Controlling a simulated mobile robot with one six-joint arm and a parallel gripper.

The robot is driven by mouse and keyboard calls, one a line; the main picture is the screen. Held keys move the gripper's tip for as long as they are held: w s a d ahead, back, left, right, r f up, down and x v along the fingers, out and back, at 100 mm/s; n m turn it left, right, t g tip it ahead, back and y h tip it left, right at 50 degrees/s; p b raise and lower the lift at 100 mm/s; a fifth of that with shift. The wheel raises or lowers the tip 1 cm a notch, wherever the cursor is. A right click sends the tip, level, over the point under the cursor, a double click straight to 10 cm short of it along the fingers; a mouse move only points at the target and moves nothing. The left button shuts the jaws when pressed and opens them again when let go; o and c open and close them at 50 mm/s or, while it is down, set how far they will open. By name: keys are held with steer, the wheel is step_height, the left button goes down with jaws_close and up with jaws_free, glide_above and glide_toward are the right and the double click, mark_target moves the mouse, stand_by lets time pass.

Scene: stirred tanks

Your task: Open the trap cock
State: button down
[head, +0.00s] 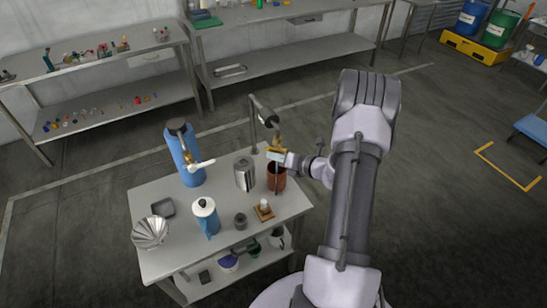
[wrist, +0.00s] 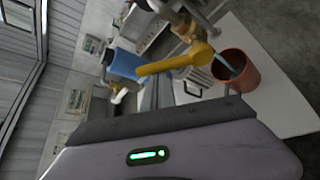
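The trap cock (wrist: 190,27) is a brass valve with a yellow lever (wrist: 180,62), large in the wrist view. In the head view the brass cock (head: 277,138) hangs at the end of a grey pipe near the table's back right corner. A red-brown pot (head: 276,180) stands below it, also in the wrist view (wrist: 242,72). A thin bluish streak runs down into the pot; I cannot tell whether it is liquid or a rod. My gripper (head: 274,156) is at the yellow lever, just under the cock. Its fingers are small and partly hidden, so contact and opening are unclear.
The table (head: 165,260) also holds a blue tank (head: 185,158) with a white lever, a metal canister (head: 245,174), a blue-and-white bottle (head: 206,217) and a fluted metal bowl (head: 150,232). The canister stands close left of the pot. Open floor lies to the right.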

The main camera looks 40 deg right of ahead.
steer(key=shift+s+d+r+m+t+y, duration=0.2)
steer(key=shift+d+r+m+t+y, duration=0.45)
steer(key=shift+m+y, duration=0.4)
steer(key=d+m, duration=0.1)
steer(key=d+r+m+t+y+b, duration=0.1)
steer(key=m, duration=0.1)
steer(key=d+m+t+b, duration=0.1)
steer(key=shift+s+r+y, duration=0.25)
steer(key=shift+s+r, duration=0.05)
steer(key=shift+d, duration=0.1)
